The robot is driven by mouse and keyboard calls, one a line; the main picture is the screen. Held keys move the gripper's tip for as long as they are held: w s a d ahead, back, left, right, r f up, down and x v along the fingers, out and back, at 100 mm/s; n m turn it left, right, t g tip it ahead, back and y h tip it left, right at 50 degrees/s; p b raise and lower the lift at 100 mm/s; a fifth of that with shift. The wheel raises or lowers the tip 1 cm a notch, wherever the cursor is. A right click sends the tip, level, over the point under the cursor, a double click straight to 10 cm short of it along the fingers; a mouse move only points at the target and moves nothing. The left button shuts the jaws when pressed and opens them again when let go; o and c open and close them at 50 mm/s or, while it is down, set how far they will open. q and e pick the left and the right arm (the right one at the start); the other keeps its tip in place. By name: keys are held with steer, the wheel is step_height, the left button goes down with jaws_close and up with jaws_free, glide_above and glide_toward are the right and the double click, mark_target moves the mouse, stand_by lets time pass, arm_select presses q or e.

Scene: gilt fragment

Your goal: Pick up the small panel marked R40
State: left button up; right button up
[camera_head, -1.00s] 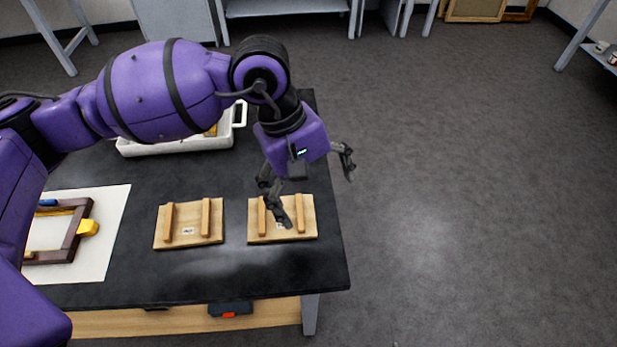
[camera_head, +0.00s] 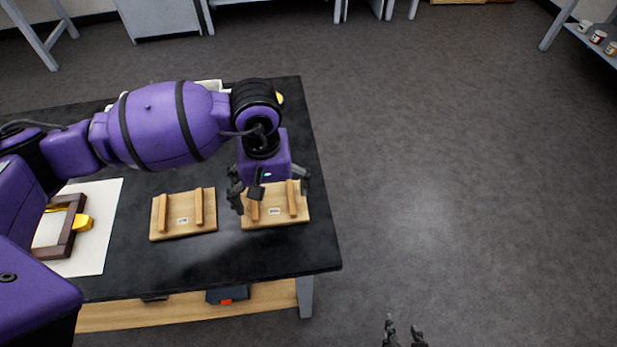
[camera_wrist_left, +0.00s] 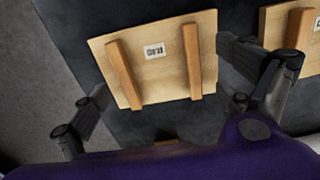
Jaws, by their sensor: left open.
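Two small wooden panels, each with two raised battens and a white label, lie on the black table. My left gripper (camera_head: 270,191) is open above the right-hand panel (camera_head: 273,200), one finger near each side. The left wrist view shows this panel (camera_wrist_left: 180,72) tilted in the picture between the spread fingers, with none seen closed on it. Its label (camera_wrist_left: 154,50) is too small to read surely. The other panel (camera_head: 182,229) lies to its left, partly in the wrist view (camera_wrist_left: 272,32). My right gripper (camera_head: 403,333) is at the bottom edge, fingers apart, empty.
A white sheet (camera_head: 100,245) with a dark frame (camera_head: 70,232) and a yellow piece (camera_head: 83,222) lies at the table's left. A white tray (camera_head: 210,86) is mostly hidden behind my left arm. The floor right of the table is clear.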

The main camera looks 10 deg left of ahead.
arm_select(q)
steer(key=c, duration=1.3)
